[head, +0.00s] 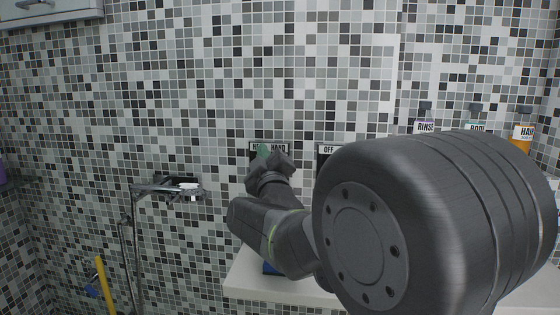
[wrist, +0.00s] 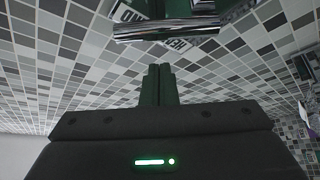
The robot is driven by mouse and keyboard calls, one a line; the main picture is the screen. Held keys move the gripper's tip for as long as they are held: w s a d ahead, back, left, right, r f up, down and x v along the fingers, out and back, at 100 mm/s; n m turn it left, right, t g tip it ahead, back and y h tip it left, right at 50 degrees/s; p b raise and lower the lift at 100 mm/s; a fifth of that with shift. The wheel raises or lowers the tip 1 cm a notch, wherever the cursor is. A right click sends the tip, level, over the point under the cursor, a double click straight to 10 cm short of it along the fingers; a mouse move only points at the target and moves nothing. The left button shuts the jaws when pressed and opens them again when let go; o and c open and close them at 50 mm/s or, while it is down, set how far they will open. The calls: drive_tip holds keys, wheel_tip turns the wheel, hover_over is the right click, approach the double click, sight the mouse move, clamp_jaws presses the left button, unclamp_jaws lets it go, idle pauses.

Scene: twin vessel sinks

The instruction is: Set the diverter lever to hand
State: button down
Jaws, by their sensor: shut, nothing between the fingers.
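The diverter's dark wall plate (head: 253,160) is in the middle of the head view, with a label reading HAND (head: 278,148) and another, partly readable label to its left. My gripper (head: 262,151) is in front of this plate and hides most of it, so the lever does not show there. In the wrist view a shiny chrome bar (wrist: 165,31), seemingly the lever, crosses the top, with a partly covered label behind it. My gripper's fingers (wrist: 158,68) are shut and empty, pointing toward the bar. I see a small gap between them in the picture; contact cannot be told.
A second dark plate labelled OFF (head: 328,148) is just right, partly behind my arm. Labelled dispensers, one RINSE (head: 426,127) and one orange (head: 522,140), hang farther right. A white counter (head: 255,285) lies below. A black shower fixture (head: 165,190) is at left.

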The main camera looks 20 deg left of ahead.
drive_tip(key=shift+w+d+f, duration=0.2)
drive_tip(key=shift+d+f, duration=0.25)
drive_tip(key=shift+w+d+f, duration=0.15)
drive_tip(key=shift+d+f, duration=0.3)
drive_tip(key=b, duration=0.1)
drive_tip(key=f+m+b, duration=0.1)
drive_tip(key=b, duration=0.1)
drive_tip(key=shift+w+d+m+t, duration=0.15)
drive_tip(key=shift+d+m+t, duration=0.15)
drive_tip(key=shift+d+t, duration=0.1)
